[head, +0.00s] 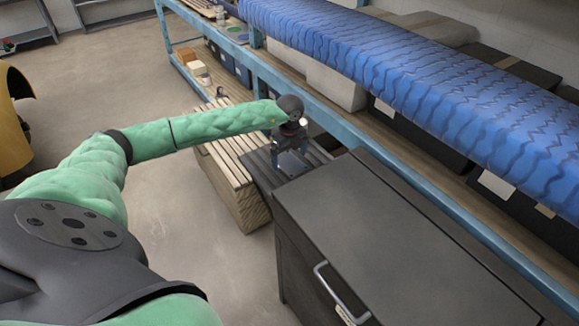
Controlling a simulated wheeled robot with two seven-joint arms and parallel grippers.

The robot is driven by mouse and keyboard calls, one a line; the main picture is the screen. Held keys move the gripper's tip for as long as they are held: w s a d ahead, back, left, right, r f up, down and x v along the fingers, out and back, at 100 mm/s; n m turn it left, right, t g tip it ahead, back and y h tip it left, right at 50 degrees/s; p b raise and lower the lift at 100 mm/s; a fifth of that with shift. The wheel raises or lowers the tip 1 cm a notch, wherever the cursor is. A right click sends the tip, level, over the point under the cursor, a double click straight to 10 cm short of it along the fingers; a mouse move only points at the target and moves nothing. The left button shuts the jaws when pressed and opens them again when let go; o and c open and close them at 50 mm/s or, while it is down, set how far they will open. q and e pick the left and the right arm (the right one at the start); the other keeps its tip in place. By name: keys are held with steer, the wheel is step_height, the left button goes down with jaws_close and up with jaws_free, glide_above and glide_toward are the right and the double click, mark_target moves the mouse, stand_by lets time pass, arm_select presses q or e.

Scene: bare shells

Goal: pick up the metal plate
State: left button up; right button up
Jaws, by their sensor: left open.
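The metal plate (293,166) appears as a small grey, flat piece on the dark slatted top (262,172) of a low crate or pallet, near the middle of the head view. My left gripper (289,153) is above and around the near side of the plate, pointing down, with its two fingers apart. I cannot tell whether the fingers touch the plate. The gripper's body hides the area behind it. My right gripper does not show.
A dark cabinet (385,235) with a metal handle stands close in front and to the right. A blue-framed shelf (340,130) holding a long blue patterned roll (420,70) runs behind. Light wooden slats (228,160) lie left of the gripper. Open concrete floor (180,215) is at left.

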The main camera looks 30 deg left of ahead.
arm_select(q)
step_height(320, 180, down, 2)
steer(key=shift+f+b, duration=0.1)
steer(key=shift+b, duration=0.2)
steer(key=shift+f, duration=0.1)
steer(key=c, duration=1.3)
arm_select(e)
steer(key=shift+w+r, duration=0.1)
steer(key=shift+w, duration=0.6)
